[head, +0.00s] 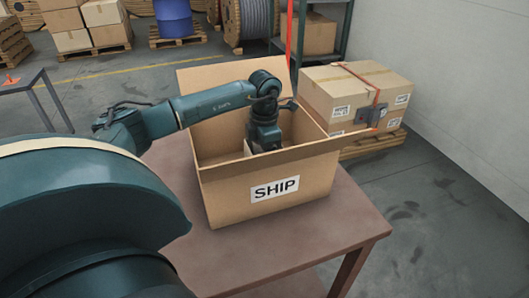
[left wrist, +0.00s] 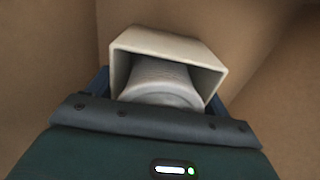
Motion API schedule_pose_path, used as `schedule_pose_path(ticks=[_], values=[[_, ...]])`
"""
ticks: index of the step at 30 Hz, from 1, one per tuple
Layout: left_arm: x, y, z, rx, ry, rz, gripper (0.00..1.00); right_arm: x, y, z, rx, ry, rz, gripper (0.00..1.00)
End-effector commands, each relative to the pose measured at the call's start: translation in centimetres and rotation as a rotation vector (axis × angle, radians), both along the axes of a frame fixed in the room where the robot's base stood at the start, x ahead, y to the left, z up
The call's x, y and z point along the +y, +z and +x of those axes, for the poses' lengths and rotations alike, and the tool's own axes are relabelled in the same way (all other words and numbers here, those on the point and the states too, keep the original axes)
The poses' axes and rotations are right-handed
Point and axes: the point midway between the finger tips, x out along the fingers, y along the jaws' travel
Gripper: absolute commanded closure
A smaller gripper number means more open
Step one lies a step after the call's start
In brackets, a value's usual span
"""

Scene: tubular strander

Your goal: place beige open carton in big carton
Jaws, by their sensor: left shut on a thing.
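The big carton (head: 225,188), brown with a SHIP label and open flaps, stands on a reddish-brown table. My left arm reaches over its left side, and my left gripper (head: 264,148) points down inside it. In the left wrist view, my left gripper (left wrist: 158,112) is shut on the beige open carton (left wrist: 165,47), a small box with its open end toward the camera and a pale round object (left wrist: 160,82) in it. Brown carton walls surround it. In the head view only a pale sliver beside the gripper shows; whether it touches the carton floor is hidden. My right gripper is not in view.
The table (head: 300,240) has bare room in front of the big carton. Strapped cartons (head: 350,90) on a pallet stand behind right. A grey table (head: 30,95) is at far left. Cartons, a blue drum (head: 173,18) and cable reels stand at the back.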

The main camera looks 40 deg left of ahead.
Motion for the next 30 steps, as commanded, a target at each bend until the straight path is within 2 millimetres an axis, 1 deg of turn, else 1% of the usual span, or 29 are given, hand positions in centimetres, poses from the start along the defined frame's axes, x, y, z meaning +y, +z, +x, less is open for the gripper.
schedule_pose_path(ticks=[4, 5, 12, 18, 22, 26, 30], values=[[0.0, -0.4, 0.0, -0.001, 0.0, 0.0, 0.42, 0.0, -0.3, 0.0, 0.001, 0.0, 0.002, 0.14], [0.0, -0.3, 0.0, 0.0, 0.0, 0.0, 0.19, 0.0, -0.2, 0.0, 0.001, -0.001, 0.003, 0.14], [0.0, -0.3, 0.0, 0.0, 0.0, -0.001, 0.0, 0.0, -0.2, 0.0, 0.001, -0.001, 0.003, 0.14], [0.0, -0.2, 0.0, 0.0, 0.0, 0.0, 0.0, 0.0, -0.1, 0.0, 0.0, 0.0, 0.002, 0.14], [0.0, 0.6, 0.1, -0.003, 0.0, 0.0, 0.0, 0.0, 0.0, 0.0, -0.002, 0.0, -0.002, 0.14], [0.0, 2.7, 0.1, -0.005, -0.001, -0.001, 0.0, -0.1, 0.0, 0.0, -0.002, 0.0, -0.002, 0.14], [0.0, 5.9, 0.1, -0.006, 0.0, -0.001, 0.0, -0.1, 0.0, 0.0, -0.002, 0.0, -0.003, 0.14]])
